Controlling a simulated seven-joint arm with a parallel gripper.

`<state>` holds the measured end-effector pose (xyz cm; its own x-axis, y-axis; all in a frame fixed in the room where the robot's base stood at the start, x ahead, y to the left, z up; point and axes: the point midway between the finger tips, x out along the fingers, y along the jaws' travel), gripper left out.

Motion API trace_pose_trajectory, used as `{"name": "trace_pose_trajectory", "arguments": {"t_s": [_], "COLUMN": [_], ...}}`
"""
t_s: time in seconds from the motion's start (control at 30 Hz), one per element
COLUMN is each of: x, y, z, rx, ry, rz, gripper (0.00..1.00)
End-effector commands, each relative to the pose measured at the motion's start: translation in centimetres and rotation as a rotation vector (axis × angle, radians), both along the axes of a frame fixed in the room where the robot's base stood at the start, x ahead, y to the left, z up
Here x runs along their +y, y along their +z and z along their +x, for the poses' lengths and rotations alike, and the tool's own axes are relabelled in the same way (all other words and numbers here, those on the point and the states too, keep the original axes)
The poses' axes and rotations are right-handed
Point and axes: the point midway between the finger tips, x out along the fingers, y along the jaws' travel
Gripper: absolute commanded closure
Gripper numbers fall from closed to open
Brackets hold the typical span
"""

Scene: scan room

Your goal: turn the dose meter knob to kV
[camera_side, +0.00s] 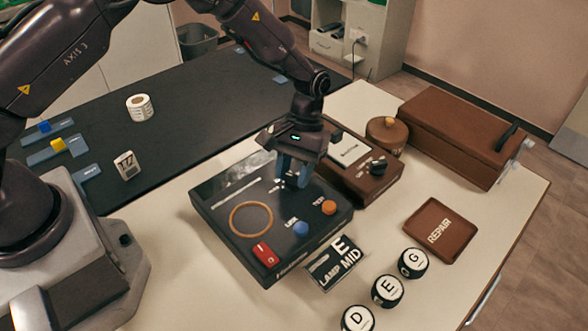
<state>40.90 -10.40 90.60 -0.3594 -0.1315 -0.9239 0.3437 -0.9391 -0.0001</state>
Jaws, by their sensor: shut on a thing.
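A black box (222,202) with a sloped panel stands on the pale table; I take it for the dose meter, though its small print is not readable. It carries an orange ring (251,219), a red switch (265,254), a blue button (300,229) and an orange button (329,208). My gripper (291,180) points down at the panel's back right part, its blue-grey fingers shut on what appears to be the knob. The fingers hide the knob, so its pointer and the kV mark cannot be made out.
Close behind on the right is a brown box (358,188) with a black knob (378,165). A round brown pot (386,135), a large brown case (458,132) and a REPAIR tray (441,229) stand right. Lettered jars (387,290) and a LAMP MID sign (336,264) are in front.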

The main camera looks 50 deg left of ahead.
Motion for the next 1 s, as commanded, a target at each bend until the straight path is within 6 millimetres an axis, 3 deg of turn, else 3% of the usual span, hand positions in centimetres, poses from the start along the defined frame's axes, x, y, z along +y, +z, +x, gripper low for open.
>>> {"name": "trace_pose_trajectory", "arguments": {"t_s": [0.33,0.37,0.47,0.77,1.0], "x": [0.0,0.0,0.0,0.0,0.4], "y": [0.2,0.2,0.2,0.2,3.1], "z": [0.0,0.0,0.0,0.1,1.3], "rx": [0.001,0.001,0.001,0.000,-0.006], "ry": [-0.003,-0.003,-0.002,-0.002,-0.001], "rz": [-0.001,-0.001,0.000,-0.001,-0.001], "gripper": [0.88,0.59,0.38,0.38,0.38]}}
